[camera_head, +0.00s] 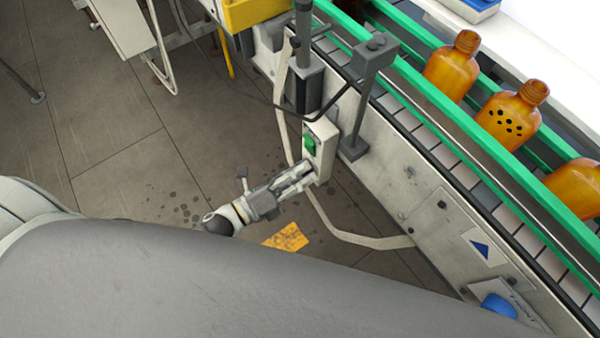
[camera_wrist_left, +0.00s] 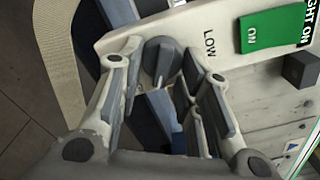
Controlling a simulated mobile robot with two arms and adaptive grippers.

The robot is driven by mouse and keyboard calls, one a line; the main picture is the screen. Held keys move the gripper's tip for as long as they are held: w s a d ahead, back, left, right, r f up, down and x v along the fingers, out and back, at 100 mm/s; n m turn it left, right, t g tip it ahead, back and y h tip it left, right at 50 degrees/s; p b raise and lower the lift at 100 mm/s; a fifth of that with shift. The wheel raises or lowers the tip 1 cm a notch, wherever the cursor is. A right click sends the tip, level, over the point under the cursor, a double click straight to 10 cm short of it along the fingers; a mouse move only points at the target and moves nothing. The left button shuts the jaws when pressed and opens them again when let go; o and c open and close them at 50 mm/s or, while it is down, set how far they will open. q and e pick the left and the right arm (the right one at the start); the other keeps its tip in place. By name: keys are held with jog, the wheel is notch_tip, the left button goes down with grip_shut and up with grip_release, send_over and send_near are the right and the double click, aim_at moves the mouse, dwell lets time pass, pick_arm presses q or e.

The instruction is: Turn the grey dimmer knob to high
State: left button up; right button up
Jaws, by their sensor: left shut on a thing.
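The grey dimmer knob (camera_wrist_left: 158,58) sits between the fingertips of my left gripper (camera_wrist_left: 160,66) in the left wrist view, and the gripper is shut on it. The word LOW is printed beside the knob on the pale control box (camera_wrist_left: 222,45). A green ON switch (camera_wrist_left: 269,30) is on the same face. In the head view my left gripper (camera_head: 309,180) meets the lower end of the control box (camera_head: 325,137), below the green switch (camera_head: 309,146); the knob is hidden there by the fingers. A HIGH mark cannot be seen.
A conveyor with green rails (camera_head: 440,130) carries amber bottles, one (camera_head: 512,112) with dark spots. A grey post (camera_head: 362,100) stands just right of the box. A pale strap or hose (camera_head: 340,232) loops below.

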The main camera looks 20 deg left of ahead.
pick_arm(q)
jog(key=o, duration=0.9)
jog(key=v, duration=1.2)
jog(key=shift+f, duration=0.1)
